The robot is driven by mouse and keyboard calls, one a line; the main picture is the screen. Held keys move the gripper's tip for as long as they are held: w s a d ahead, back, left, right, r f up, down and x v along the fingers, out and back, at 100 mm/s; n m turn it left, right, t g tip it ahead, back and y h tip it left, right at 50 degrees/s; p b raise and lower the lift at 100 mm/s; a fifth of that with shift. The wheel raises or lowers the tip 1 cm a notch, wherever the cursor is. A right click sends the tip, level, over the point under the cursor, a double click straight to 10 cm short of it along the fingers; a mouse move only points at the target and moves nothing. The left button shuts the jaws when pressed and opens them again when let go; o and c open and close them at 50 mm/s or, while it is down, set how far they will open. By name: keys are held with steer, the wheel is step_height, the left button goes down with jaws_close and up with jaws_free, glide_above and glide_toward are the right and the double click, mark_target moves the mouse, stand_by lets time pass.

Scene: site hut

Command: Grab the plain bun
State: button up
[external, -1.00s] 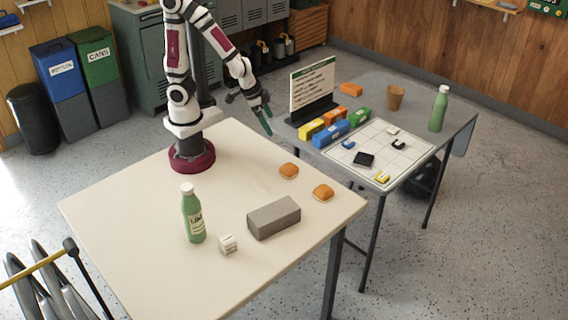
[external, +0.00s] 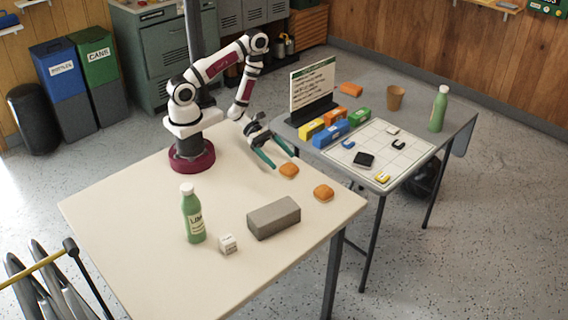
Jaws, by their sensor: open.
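Two small orange-brown buns lie on the cream table near its right edge. The farther bun (external: 289,170) is close to my gripper, and the nearer bun (external: 323,192) lies to the right and closer to the camera. At this size I cannot tell which one is plain. My gripper (external: 284,160) has its green fingers spread apart, empty, pointing down towards the farther bun from behind and left. The fingertips appear just behind that bun; I cannot tell their exact height or whether they touch it.
A grey block (external: 273,218), a small white cube (external: 227,244) and a green bottle (external: 194,215) stand on the cream table (external: 130,220). A grey side table (external: 433,107) beyond holds a gridded board (external: 412,155), coloured blocks, a sign (external: 312,88) and a cup (external: 395,98).

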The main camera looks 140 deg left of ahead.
mark_target(289, 168)
steer(key=x, duration=0.5)
steer(key=shift+w+d+f, duration=0.15)
steer(key=shift+w+f, duration=0.15)
steer(key=c, duration=1.4)
